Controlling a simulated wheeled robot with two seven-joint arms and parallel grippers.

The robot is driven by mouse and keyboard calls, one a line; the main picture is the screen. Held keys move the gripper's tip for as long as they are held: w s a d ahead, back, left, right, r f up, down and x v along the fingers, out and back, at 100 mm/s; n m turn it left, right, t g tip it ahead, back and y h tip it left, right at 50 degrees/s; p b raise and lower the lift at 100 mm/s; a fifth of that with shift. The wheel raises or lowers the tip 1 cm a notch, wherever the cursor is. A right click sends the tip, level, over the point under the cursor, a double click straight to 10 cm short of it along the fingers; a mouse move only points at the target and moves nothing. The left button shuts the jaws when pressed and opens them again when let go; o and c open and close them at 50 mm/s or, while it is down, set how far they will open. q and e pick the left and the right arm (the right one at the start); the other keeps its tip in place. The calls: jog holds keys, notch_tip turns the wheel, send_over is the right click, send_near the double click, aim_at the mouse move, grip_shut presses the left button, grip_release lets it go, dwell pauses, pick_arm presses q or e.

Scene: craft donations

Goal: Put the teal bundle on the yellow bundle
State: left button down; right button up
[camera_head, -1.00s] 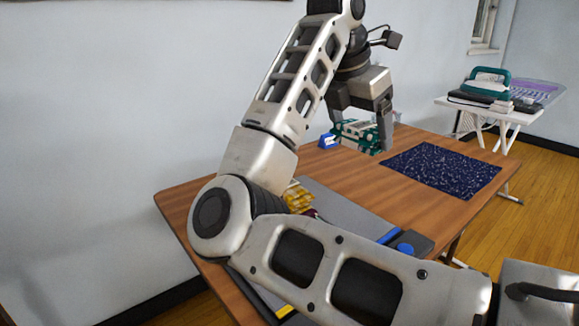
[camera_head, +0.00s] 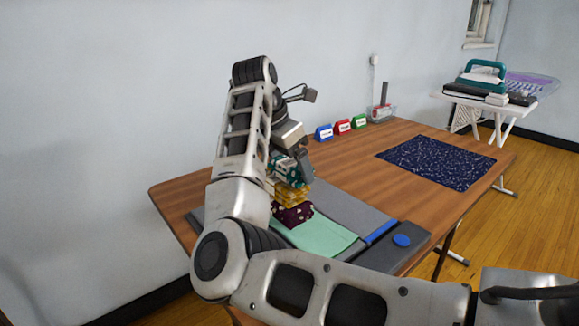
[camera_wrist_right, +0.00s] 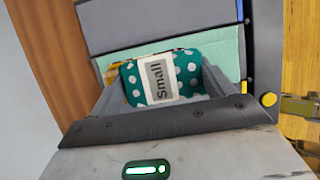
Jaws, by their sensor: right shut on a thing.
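The teal bundle (camera_head: 282,165) has white dots; in the wrist view the teal bundle (camera_wrist_right: 190,75) shows a white label reading "Small". My right gripper (camera_head: 293,170) is shut on it, one finger on each side. The yellow bundle (camera_head: 291,196) lies directly below it, on a dark maroon dotted bundle (camera_head: 293,215). The teal bundle is over the yellow one; I cannot tell whether they touch. A little of the yellow bundle (camera_wrist_right: 113,73) shows behind the teal one in the wrist view. My left gripper is not in view.
A blue, a red and a green sign (camera_head: 343,127) stand at the table's back. A navy patterned mat (camera_head: 436,162) lies to the right. Bare wood lies between.

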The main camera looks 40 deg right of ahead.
jog(key=shift+f, duration=0.35)
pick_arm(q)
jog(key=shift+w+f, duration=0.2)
pick_arm(e)
jog(key=shift+f, duration=0.15)
jog(key=o, duration=0.9)
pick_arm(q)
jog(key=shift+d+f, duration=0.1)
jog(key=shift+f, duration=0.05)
pick_arm(e)
jog(key=shift+a+r, duration=0.1)
jog(key=shift+r, duration=0.3)
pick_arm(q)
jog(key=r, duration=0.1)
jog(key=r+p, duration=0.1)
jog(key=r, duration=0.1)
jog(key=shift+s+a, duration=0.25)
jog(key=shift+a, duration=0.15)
pick_arm(e)
jog(key=v, duration=1.1)
jog(key=shift+r, duration=0.3)
